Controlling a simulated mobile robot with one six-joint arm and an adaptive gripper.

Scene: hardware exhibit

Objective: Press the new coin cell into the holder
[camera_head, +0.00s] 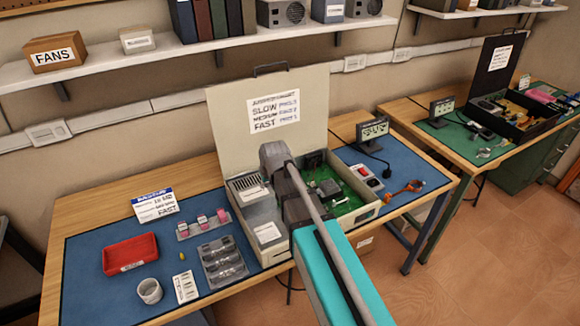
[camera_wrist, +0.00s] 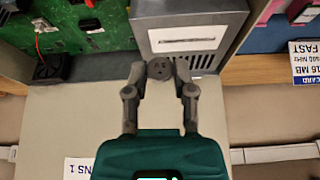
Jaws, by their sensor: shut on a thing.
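The green circuit board (camera_head: 335,187) lies in the open case in the head view, partly behind my arm. Part of the board also shows at the upper left of the wrist view (camera_wrist: 80,13). I cannot make out the coin cell holder. My gripper and the coin cell are hidden behind my arm in the head view.
The grey vented metal box (camera_wrist: 185,38) stands beside the board. The case's raised lid (camera_head: 300,130) stands behind. A red tray (camera_head: 129,254), a round cup (camera_head: 149,291) and a dark compartment tray (camera_head: 224,262) are left on the blue mat (camera_head: 85,285). A switch box (camera_head: 366,177) is right.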

